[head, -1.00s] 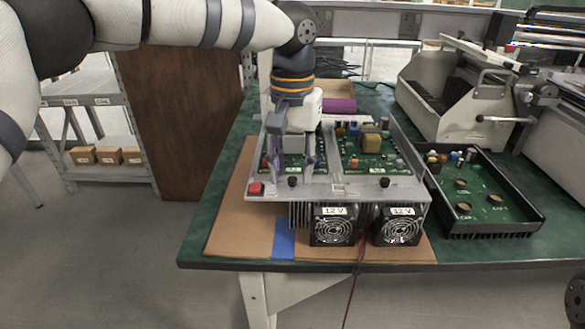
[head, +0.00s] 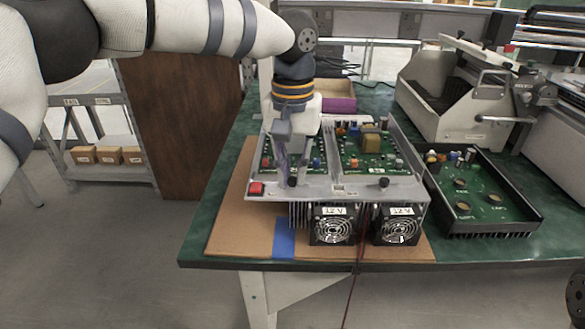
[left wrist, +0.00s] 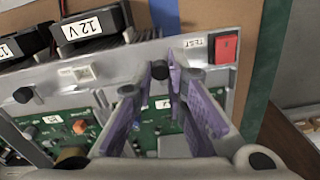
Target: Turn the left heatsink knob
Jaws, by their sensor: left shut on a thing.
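The left heatsink knob (head: 292,183) is a small black knob on the grey front panel of the open circuit unit (head: 335,193). My left gripper (head: 291,174) reaches down from above and its purple-lined fingers are shut on this knob. In the left wrist view the knob (left wrist: 160,74) sits between the two fingertips (left wrist: 162,72). The matching right knob (head: 384,183) stands free on the same panel. The knob's lower part and any mark on it are too small to make out. My right gripper is not in view.
A red switch (head: 256,188) is close to the left knob. Two black fans (head: 333,227) hang under the panel, with a red cable. Green circuit boards (head: 368,149) with tall components lie behind it. An open black tray (head: 500,213) stands to the right.

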